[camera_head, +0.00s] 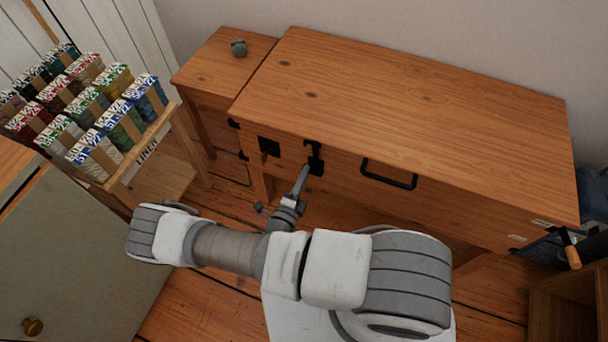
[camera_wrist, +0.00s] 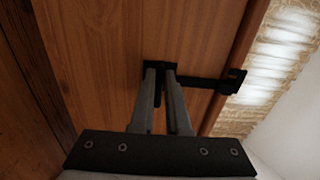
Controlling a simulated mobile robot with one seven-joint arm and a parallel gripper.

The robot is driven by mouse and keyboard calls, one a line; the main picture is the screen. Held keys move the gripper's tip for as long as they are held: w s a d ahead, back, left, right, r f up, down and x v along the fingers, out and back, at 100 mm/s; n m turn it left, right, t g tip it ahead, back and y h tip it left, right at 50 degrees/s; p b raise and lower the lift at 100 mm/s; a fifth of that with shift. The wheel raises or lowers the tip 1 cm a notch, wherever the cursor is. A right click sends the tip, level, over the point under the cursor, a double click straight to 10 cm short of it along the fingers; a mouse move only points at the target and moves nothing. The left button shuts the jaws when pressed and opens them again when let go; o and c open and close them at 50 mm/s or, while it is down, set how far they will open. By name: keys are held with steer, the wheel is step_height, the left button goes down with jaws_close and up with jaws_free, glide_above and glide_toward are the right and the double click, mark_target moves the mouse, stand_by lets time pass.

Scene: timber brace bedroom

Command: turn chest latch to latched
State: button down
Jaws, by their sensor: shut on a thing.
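The wooden chest (camera_head: 420,90) stands against the wall, and its front panel also shows in the wrist view (camera_wrist: 105,45). Its black latch (camera_head: 314,150) is on the front, left of the handle and just under the top edge. In the wrist view the latch bar (camera_wrist: 200,83) runs from between my fingertips to a black bracket (camera_wrist: 234,81) near the panel's edge. My gripper (camera_head: 304,170) is at the lower end of the latch, and its fingers (camera_wrist: 162,72) are shut on it. The fingertips hide part of the latch's pivot end.
A black handle (camera_head: 388,175) and a black plate (camera_head: 269,147) are on the chest front. A small side table (camera_head: 215,65) with a grey object (camera_head: 238,47) is at left. A rack of yarn (camera_head: 130,180) and a green cabinet (camera_head: 70,250) stand nearer. Open floor (camera_head: 215,300) lies below.

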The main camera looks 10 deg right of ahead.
steer(key=shift+s+f, duration=0.1)
steer(key=c, duration=0.9)
jaws_free()
